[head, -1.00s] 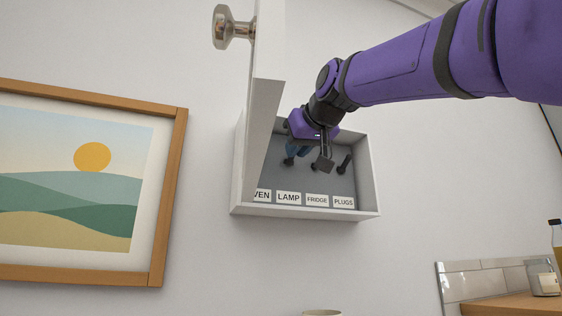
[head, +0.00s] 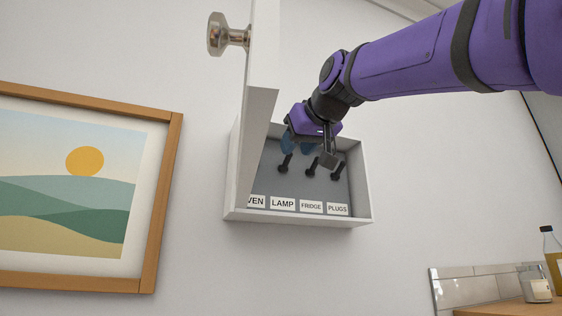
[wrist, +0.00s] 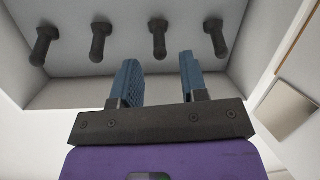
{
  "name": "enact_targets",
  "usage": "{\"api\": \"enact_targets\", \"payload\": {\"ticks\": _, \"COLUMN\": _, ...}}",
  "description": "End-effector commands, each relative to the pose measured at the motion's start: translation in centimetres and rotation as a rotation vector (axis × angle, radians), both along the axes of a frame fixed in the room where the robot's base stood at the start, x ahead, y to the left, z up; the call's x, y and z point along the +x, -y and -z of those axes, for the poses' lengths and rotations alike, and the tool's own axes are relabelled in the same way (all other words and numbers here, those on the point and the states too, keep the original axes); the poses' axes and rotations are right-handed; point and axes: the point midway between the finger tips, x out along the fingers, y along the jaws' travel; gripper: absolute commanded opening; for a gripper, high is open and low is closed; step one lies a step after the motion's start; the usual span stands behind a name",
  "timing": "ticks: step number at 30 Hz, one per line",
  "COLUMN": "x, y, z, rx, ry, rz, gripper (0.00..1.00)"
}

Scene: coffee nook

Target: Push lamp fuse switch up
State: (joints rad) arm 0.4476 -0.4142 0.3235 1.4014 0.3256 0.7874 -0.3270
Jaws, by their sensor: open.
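The lamp switch (head: 285,163) is a small dark lever above the LAMP label (head: 282,203) in the open white fuse box (head: 295,218). My gripper (head: 298,146) is open and empty, its blue fingers just above the lamp switch in the head view. In the wrist view, the fingers of my gripper (wrist: 158,66) point at the row of levers, with the third lever from the left (wrist: 158,38) lined up between them. No contact shows clearly. I cannot tell for sure whether the lamp lever is up or down.
The fridge switch (head: 312,166) and plugs switch (head: 338,172) stand close to the right. The open door (head: 262,105) with its knob (head: 228,34) hides the oven switch in the head view. A framed picture (head: 165,190) hangs to the left.

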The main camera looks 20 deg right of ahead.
Motion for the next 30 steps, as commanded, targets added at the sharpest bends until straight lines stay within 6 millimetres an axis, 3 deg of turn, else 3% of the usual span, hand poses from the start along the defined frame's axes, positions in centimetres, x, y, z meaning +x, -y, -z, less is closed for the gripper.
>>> {"api": "enact_targets", "payload": {"ticks": 6, "x": -4.2, "y": 0.1, "z": -1.0, "rx": -0.002, "ry": 0.003, "rz": -0.001, "gripper": 0.40}}
{"api": "enact_targets", "payload": {"ticks": 12, "x": -6.7, "y": 0.3, "z": -1.5, "rx": 0.000, "ry": 0.002, "rz": 0.000, "gripper": 0.40}}
{"api": "enact_targets", "payload": {"ticks": 30, "x": -7.5, "y": 0.4, "z": -1.7, "rx": 0.000, "ry": 0.001, "rz": 0.000, "gripper": 0.40}}
